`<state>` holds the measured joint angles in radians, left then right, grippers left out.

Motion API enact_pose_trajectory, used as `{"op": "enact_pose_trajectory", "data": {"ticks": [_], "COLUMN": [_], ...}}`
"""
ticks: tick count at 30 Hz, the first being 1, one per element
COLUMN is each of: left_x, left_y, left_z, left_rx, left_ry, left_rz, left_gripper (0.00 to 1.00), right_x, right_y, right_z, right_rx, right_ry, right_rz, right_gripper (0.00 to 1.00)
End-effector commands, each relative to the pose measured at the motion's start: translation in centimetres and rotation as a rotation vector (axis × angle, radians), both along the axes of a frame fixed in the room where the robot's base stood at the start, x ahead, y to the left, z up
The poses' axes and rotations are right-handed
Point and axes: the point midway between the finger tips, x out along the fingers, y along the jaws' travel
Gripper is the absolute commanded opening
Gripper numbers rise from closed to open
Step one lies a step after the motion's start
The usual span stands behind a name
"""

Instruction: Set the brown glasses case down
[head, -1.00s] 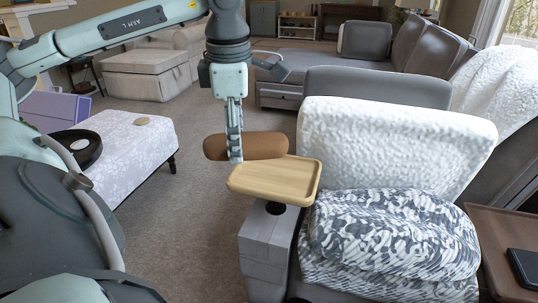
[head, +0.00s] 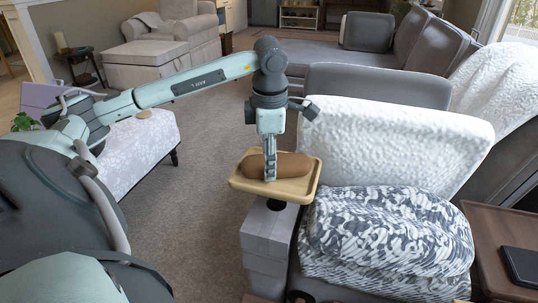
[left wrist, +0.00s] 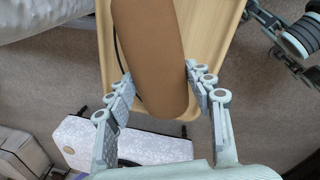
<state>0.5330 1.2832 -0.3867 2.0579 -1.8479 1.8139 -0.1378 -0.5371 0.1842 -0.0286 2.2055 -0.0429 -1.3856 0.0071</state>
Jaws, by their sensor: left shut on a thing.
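The brown glasses case (head: 292,166) is a long rounded case. In the head view it lies level across the wooden tray (head: 305,193), within its rim. My left gripper (head: 270,176) points down and is shut on the case near its middle. In the left wrist view the case (left wrist: 150,50) shows between the two fingers of the left gripper (left wrist: 160,88), over the pale tray (left wrist: 215,45). I cannot tell whether its underside touches the tray.
The tray tops a grey block-like stand (head: 268,232). A sofa with a white textured cushion (head: 395,140) and a patterned folded blanket (head: 388,228) is close on the right. A white-covered bench (head: 140,150) is on the left, with open carpet between.

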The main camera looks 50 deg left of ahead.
Motion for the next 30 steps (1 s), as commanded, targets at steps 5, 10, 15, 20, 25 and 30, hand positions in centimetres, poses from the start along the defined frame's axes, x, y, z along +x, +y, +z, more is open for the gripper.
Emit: {"op": "enact_pose_trajectory", "data": {"ticks": [5, 10, 15, 20, 25, 30], "left_x": [0.0, 0.0, 0.0, 0.0, 0.0, 0.0], "left_y": [0.0, 0.0, 0.0, 0.0, 0.0, -0.1], "left_z": [0.1, -0.2, -0.2, -0.2, -0.1, 1.4], "left_rx": [0.000, -0.001, 0.000, 0.000, -0.001, -0.002], "left_ry": [-0.001, -0.001, 0.000, 0.000, -0.001, -0.004], "left_rz": [0.000, 0.000, 0.000, 0.000, 0.000, -0.001], "left_gripper": [0.22, 0.22, 0.71, 0.73, 0.73, 0.73], "right_x": [0.0, 0.0, -0.1, -0.1, -0.1, -0.1], "right_y": [0.0, 0.0, 0.0, 0.0, 0.0, -0.2], "right_z": [0.0, 0.5, 0.7, 0.6, 0.6, -0.2], "right_rx": [0.000, -0.001, -0.003, -0.003, -0.004, -0.003], "right_ry": [0.000, -0.005, -0.006, -0.003, -0.002, 0.005], "right_rz": [0.000, 0.000, 0.001, 0.001, 0.000, 0.000], "right_gripper": [0.40, 0.40, 0.40, 0.40, 0.40, 0.40]}}
